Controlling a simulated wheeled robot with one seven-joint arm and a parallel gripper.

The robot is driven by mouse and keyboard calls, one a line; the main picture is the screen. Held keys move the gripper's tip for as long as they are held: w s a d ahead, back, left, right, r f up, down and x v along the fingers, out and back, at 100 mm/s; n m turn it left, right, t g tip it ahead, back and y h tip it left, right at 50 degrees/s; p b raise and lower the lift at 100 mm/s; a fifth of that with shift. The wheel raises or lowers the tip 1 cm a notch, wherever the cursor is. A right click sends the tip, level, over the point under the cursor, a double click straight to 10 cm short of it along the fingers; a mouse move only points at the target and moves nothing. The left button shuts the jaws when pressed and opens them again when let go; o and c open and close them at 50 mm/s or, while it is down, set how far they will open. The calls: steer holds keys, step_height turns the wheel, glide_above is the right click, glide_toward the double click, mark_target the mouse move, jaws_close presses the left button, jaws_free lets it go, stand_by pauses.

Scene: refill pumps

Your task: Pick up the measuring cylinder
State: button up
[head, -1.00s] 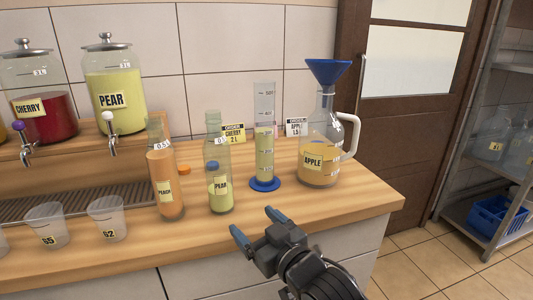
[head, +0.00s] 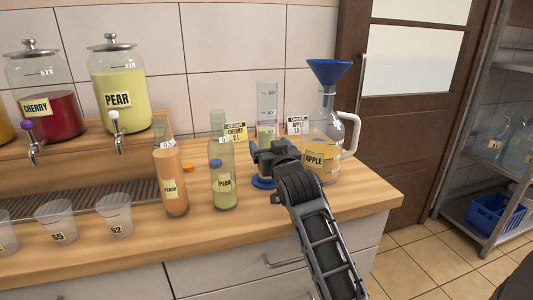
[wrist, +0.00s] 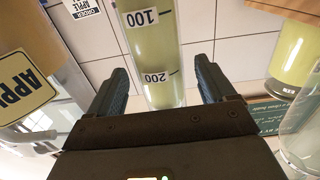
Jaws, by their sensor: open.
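The measuring cylinder (head: 267,103) stands upright on the wooden counter, clear with yellow-green liquid and a blue base (head: 262,183). My gripper (head: 270,150) is in front of it in the head view and hides its middle. In the wrist view the cylinder (wrist: 152,50), with its 100 and 200 marks, shows between the two open fingers of my gripper (wrist: 162,72). A gap shows on each side, so neither finger appears to touch it.
The apple jug (head: 322,165) with a blue funnel (head: 329,72) stands close on the right. The pear bottle (head: 223,175) and peach bottle (head: 170,185) stand on the left. Order cards (head: 236,131) are behind. Plastic cups (head: 115,216) line the left front.

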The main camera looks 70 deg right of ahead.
mark_target(265, 140)
steer(key=x, duration=0.4)
steer(key=shift+w+d+f+p, duration=0.15)
steer(key=shift+f+p, duration=0.05)
steer(key=shift+p, duration=0.1)
steer(key=c, duration=1.4)
steer(key=shift+r, duration=0.15)
